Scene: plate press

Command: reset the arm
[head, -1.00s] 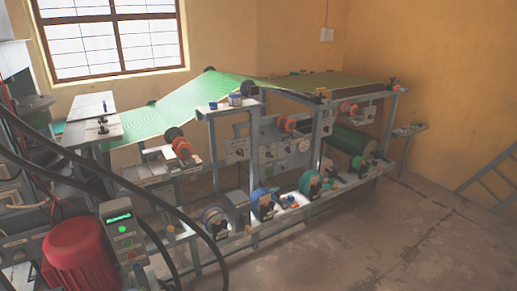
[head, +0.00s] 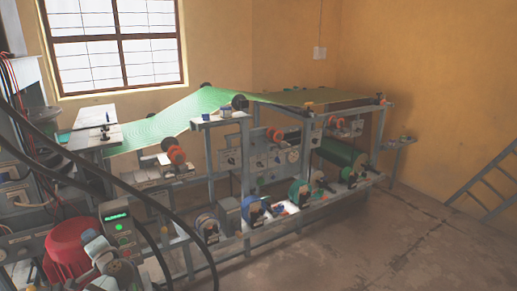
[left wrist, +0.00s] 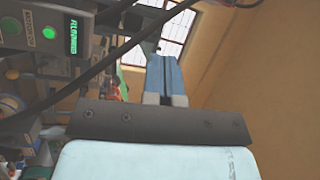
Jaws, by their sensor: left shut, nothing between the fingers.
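My left gripper (left wrist: 166,78) shows in the left wrist view, its blue fingers together with nothing between them. It points toward the window and the orange wall and touches nothing that I can see. In the head view a grey part of my left arm is at the lower left, in front of the red motor (head: 67,252) and below the control box (head: 119,228). The fingertips cannot be made out there. The control box, with a lit green display and a green button, also shows in the left wrist view (left wrist: 62,18). My right gripper is not in view.
The long press frame (head: 246,180) carries a green web (head: 190,107) and several rollers. Dark cables (head: 70,172) arc across the left side, close to my left arm. A ladder-like rack (head: 484,188) leans at the right. The floor (head: 350,250) at the lower right is clear.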

